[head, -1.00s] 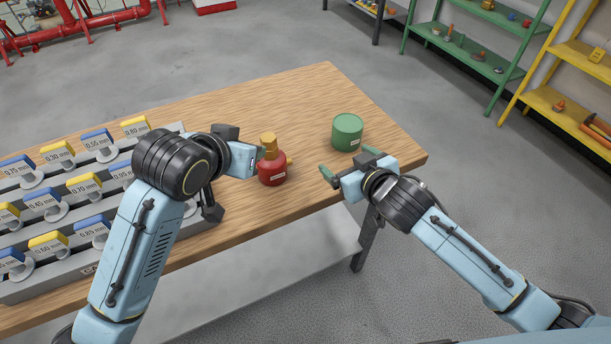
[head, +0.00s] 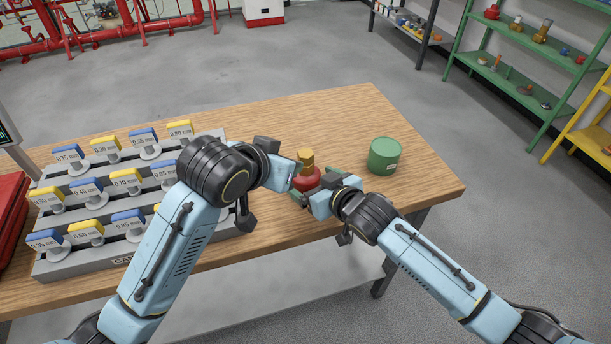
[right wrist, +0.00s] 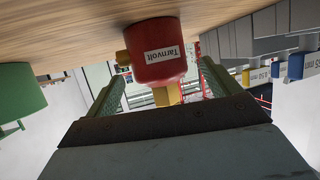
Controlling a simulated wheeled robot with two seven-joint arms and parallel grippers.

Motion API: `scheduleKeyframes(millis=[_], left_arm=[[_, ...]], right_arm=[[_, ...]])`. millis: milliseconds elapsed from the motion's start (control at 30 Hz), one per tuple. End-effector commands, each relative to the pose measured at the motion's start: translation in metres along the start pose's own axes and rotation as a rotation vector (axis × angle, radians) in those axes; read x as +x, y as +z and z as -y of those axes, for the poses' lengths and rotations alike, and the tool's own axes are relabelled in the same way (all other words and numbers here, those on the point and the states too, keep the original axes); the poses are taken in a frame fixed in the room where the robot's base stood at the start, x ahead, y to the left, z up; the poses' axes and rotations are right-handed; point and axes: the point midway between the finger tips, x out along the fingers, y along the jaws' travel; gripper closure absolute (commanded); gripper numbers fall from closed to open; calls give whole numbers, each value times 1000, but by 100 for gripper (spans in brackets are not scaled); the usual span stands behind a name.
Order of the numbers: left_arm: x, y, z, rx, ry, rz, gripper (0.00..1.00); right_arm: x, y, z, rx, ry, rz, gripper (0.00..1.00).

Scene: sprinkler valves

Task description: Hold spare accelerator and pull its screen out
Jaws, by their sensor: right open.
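The spare accelerator (head: 307,180) has a red body and a brass-coloured top and stands upright on the wooden table. In the right wrist view it (right wrist: 155,55) appears inverted, with a "Tarnvolt" label, a brass side stub and a brass part reaching between the fingers. My right gripper (head: 318,193) is open at its near right side; its green-padded fingers (right wrist: 163,85) lie either side of the brass part, with gaps. My left gripper (head: 290,172) is at its left side by the brass top; its fingertips are mostly hidden. I cannot make out the screen separately.
A green canister (head: 384,155) stands right of the accelerator. A grey rack (head: 105,245) with several blue and yellow labelled tags fills the table's left. The table (head: 330,115) is clear at the back. Shelves (head: 520,70) stand beyond.

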Motion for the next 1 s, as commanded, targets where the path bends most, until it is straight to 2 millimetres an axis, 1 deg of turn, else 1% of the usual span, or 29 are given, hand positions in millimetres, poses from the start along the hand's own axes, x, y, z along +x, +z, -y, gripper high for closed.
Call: scheduleKeyframes(millis=[33,100,300,467,733,767,1000], left_arm=[[0,0,0,0,0,0,64],[0,0,0,0,0,0,64],[0,0,0,0,0,0,64],[0,0,0,0,0,0,64],[0,0,0,0,0,0,64],[0,0,0,0,0,0,64],[0,0,0,0,0,0,64]], right_arm=[[8,-1,0,0,1,0,11],[18,-1,0,-1,0,-1,11],[36,0,0,0,1,0,11],[42,0,0,0,0,0,11],[43,0,0,0,0,0,11],[43,0,0,0,0,0,13],[42,0,0,0,1,0,44]])
